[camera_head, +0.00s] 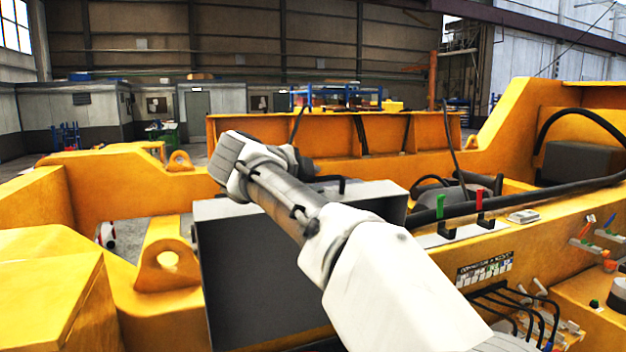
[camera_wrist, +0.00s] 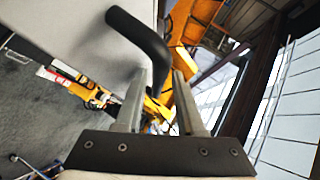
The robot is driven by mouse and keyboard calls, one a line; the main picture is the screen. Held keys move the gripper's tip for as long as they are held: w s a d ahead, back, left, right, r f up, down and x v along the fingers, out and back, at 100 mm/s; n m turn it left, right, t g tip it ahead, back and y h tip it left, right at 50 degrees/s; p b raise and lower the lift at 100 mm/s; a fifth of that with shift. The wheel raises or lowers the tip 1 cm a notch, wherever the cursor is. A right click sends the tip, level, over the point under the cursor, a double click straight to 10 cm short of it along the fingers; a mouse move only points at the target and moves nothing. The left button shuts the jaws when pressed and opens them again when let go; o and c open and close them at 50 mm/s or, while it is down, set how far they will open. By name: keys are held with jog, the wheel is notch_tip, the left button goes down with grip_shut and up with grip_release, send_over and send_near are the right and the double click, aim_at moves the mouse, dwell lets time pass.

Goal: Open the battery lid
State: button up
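The battery box (camera_head: 250,275) is a dark grey box set in the yellow casting, partly hidden behind my arm. Its lighter grey lid (camera_head: 375,192) looks flat and closed. A black bent handle (camera_head: 334,180) stands at the lid's far side, and it shows large in the wrist view (camera_wrist: 140,35). My gripper (camera_wrist: 160,76) is open, with its two fingers apart at the handle. The lower end of the handle shows in the gap between them. I cannot tell whether either finger touches it. In the head view my arm hides most of my gripper.
Yellow casting walls surround the box, with a lifting lug (camera_head: 168,265) at its left. A green-handled switch (camera_head: 440,208) and a red-handled switch (camera_head: 479,201) stand to the right. Black cables (camera_head: 560,200) run along the right side. Open floor shows beyond the casting.

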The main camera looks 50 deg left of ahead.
jog(key=shift+s+f, duration=0.1)
jog(key=shift+f, duration=0.1)
jog(key=b+v, duration=0.2)
jog(key=v, duration=1.5)
jog(key=shift+r+b, duration=0.2)
jog(key=shift+b, duration=0.2)
jog(key=shift+d, duration=0.15)
